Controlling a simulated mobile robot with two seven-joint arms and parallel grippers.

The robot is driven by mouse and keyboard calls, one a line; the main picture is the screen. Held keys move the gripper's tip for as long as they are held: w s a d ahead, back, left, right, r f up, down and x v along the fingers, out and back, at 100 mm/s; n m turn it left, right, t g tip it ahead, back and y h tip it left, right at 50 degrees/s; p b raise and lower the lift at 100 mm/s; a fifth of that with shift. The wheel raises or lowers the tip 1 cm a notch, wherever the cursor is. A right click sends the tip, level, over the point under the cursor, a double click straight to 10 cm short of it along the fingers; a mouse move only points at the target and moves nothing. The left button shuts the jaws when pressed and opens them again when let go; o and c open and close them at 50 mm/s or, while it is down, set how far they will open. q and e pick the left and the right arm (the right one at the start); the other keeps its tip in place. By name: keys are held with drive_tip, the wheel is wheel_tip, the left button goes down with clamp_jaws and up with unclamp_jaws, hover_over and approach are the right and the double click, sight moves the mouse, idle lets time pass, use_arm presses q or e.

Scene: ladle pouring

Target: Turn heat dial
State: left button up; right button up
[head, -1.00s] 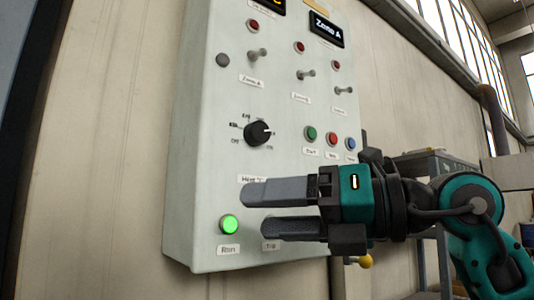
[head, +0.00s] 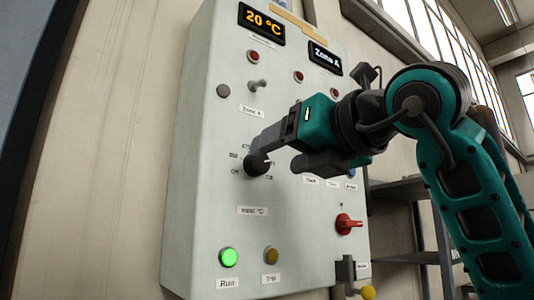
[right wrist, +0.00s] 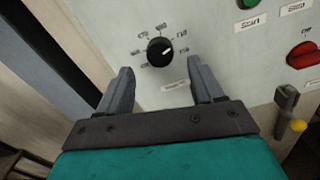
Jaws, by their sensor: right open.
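The heat dial (head: 256,164) is a round black knob with a white pointer line on the pale control panel (head: 200,180). It also shows in the right wrist view (right wrist: 160,51), ringed by small printed labels, its pointer toward the upper right. My right gripper (head: 277,154) is open and empty beside the dial. In the head view one finger covers part of the dial's upper side. In the right wrist view the dial lies between the finger directions, just beyond the fingertips (right wrist: 162,72); I see no contact there. My left gripper is not in view.
A display (head: 262,23) reads 20 °C and another (head: 325,57) reads Zone A. A toggle switch (head: 257,84) sits above the dial. A green lamp (head: 229,257) glows below. A red rotary switch (head: 347,223) and a yellow-knobbed lever (head: 368,292) are at the right.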

sight(262, 162)
drive_tip(key=shift+p+x, duration=0.4)
drive_tip(key=shift+x, duration=1.95)
drive_tip(key=shift+d, duration=0.1)
drive_tip(key=c, duration=1)
